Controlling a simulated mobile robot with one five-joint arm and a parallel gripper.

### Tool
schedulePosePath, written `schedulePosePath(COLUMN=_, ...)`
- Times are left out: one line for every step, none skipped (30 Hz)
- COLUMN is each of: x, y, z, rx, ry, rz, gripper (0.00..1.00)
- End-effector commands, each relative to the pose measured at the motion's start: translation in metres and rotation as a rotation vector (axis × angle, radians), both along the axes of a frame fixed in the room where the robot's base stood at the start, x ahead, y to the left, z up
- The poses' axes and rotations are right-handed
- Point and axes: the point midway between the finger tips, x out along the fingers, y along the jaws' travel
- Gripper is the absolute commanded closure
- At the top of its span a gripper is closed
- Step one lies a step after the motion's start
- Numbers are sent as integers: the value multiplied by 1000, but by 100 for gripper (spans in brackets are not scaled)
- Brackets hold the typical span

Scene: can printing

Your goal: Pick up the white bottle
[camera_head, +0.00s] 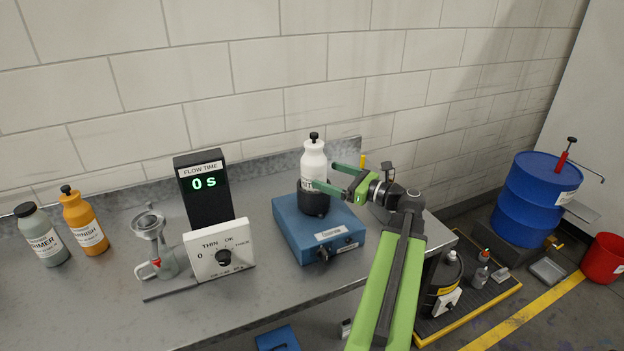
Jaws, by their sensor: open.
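The white bottle (314,161) with a black cap stands upright in a black round holder (314,199) on top of a blue box-shaped machine (302,234). Its lower part is hidden by the holder. My gripper (325,177) comes in from the right at the bottle's height, with its green fingers pointing left. One finger reaches across the front of the bottle's lower body and the other ends near its right side. The jaws are open. I cannot tell whether a finger touches the bottle.
On the bench (110,300), left of the machine, stand a flow time display (205,190), a dial panel (219,251), a metal cup device (154,245), an orange bottle (83,222) and a grey bottle (42,236). A tiled wall is behind. A blue drum (538,200) stands at right.

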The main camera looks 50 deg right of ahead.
Motion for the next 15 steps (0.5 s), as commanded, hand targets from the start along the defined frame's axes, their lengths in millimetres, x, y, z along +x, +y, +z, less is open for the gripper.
schedulePosePath(x=4, y=1, z=0, rx=0, ry=0, rz=1, gripper=5)
schedulePosePath(x=5, y=1, z=0, rx=0, ry=0, rz=1, gripper=5)
schedulePosePath(x=6, y=2, z=0, rx=0, ry=0, rz=1, gripper=5)
schedulePosePath(x=6, y=2, z=0, rx=0, ry=0, rz=1, gripper=5)
schedulePosePath(x=6, y=2, z=0, rx=0, ry=0, rz=1, gripper=5)
schedulePosePath(x=7, y=2, z=0, rx=0, ry=0, rz=1, gripper=5)
schedulePosePath(x=9, y=3, z=0, rx=0, ry=0, rz=2, gripper=5)
schedulePosePath(x=11, y=4, z=0, rx=0, ry=0, rz=2, gripper=5)
schedulePosePath(x=15, y=5, z=0, rx=0, ry=0, rz=2, gripper=5)
schedulePosePath(x=19, y=7, z=0, rx=0, ry=0, rz=2, gripper=5)
schedulePosePath(x=23, y=9, z=0, rx=0, ry=0, rz=3, gripper=5)
schedulePosePath(x=30, y=11, z=1, rx=0, ry=0, rz=5, gripper=5)
schedulePosePath(x=36, y=13, z=1, rx=0, ry=0, rz=4, gripper=5)
schedulePosePath(x=41, y=14, z=1, rx=0, ry=0, rz=4, gripper=5)
schedulePosePath(x=48, y=15, z=0, rx=0, ry=0, rz=5, gripper=5)
